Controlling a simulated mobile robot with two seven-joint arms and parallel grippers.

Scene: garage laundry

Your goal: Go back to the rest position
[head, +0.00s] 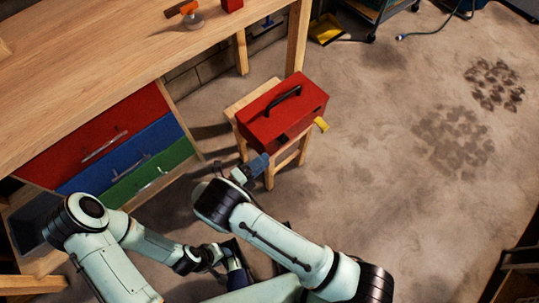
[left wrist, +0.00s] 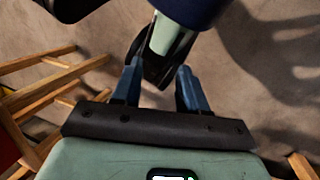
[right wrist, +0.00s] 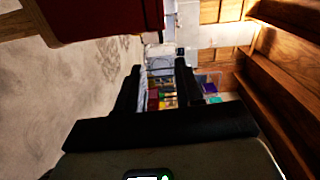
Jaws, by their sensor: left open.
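My right gripper (head: 258,165) is just below the front of the stool in the head view. Its two fingers stand apart with nothing between them in the right wrist view (right wrist: 158,85). My left gripper (head: 236,268) hangs low near the bottom middle of the head view, partly hidden among my arms. In the left wrist view (left wrist: 160,88) its blue fingers are apart and part of my own arm shows beyond them. A red toolbox (head: 295,112) with a black handle sits on the wooden stool (head: 232,109), close to my right gripper but apparently apart from it.
A workbench (head: 110,60) with red, blue and green drawers (head: 145,155) fills the left. A small yellow thing (head: 320,124) shows at the toolbox's right side. A yellow dustpan (head: 326,29) lies at the back. The floor (head: 400,190) to the right is open, with dark stains.

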